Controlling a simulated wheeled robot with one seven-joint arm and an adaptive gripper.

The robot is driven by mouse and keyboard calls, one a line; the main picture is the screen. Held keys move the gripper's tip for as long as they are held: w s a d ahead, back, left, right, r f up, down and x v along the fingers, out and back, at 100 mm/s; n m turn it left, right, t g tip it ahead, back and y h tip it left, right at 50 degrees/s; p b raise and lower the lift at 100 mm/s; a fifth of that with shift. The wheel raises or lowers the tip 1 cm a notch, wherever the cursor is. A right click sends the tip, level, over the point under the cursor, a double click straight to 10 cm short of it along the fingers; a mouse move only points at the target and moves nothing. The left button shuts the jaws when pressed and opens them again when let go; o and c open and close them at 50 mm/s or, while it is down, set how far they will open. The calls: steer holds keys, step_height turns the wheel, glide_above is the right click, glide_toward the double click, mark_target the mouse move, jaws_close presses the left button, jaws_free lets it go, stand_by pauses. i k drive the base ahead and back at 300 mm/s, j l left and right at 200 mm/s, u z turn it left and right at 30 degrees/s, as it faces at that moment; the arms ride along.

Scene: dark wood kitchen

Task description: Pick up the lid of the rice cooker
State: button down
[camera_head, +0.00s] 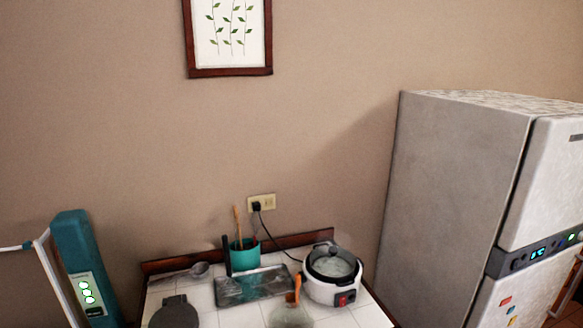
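The rice cooker (322,293) is white with a red switch on its front and stands at the right end of the white tiled counter. Its lid (333,266) looks like clear glass with a dark rim and rests on top of the cooker. A dark part shows at the lid's back edge; I cannot tell whether it is a handle. My gripper is not in this view, so its state and its distance from the lid do not show.
A glass bowl-like thing (290,316) with an orange-handled utensil stands just left of the cooker. A dark tray (250,288), a teal utensil holder (245,256), a ladle (199,270) and a dark round pan (174,314) lie further left. The fridge (450,180) stands right.

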mark_target(330, 261)
steer(key=i+l+u, duration=0.3)
steer(key=i+l, duration=0.15)
steer(key=i, duration=0.2)
steer(key=i+l+u, duration=0.3)
steer(key=i+l, duration=0.3)
